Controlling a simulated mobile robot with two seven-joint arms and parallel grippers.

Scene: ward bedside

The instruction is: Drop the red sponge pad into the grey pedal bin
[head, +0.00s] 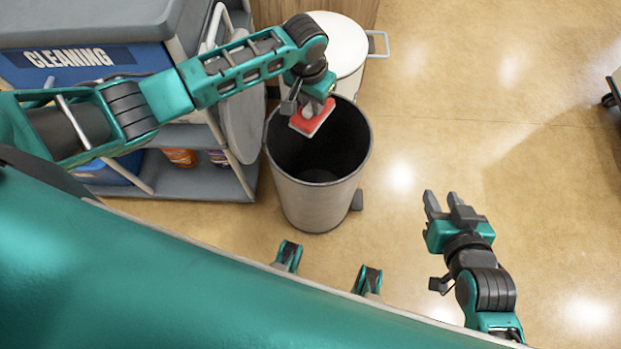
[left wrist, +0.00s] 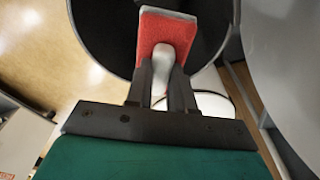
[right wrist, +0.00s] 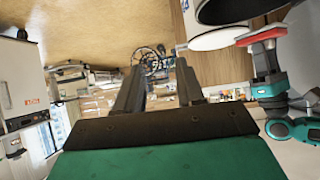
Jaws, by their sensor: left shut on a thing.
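The red sponge pad (head: 314,119) has a white edge and a pale grip. It is in my left gripper (head: 309,104), over the open mouth of the grey pedal bin (head: 315,200). In the left wrist view the fingers are shut on the pale grip of the red sponge pad (left wrist: 150,35), with the dark inside of the bin (left wrist: 100,30) behind it. The bin's black interior looks empty where it shows. My right gripper (head: 452,203) is apart from the bin, to its right over the floor. In the right wrist view its fingers (right wrist: 160,85) are spread with nothing between them.
A cleaning trolley (head: 90,62) with shelves and bottles stands left of the bin. A white round lidded container (head: 335,45) with a side handle stands just behind the bin. The floor to the right (head: 470,100) is clear. A wheeled item (head: 610,98) shows at the right edge.

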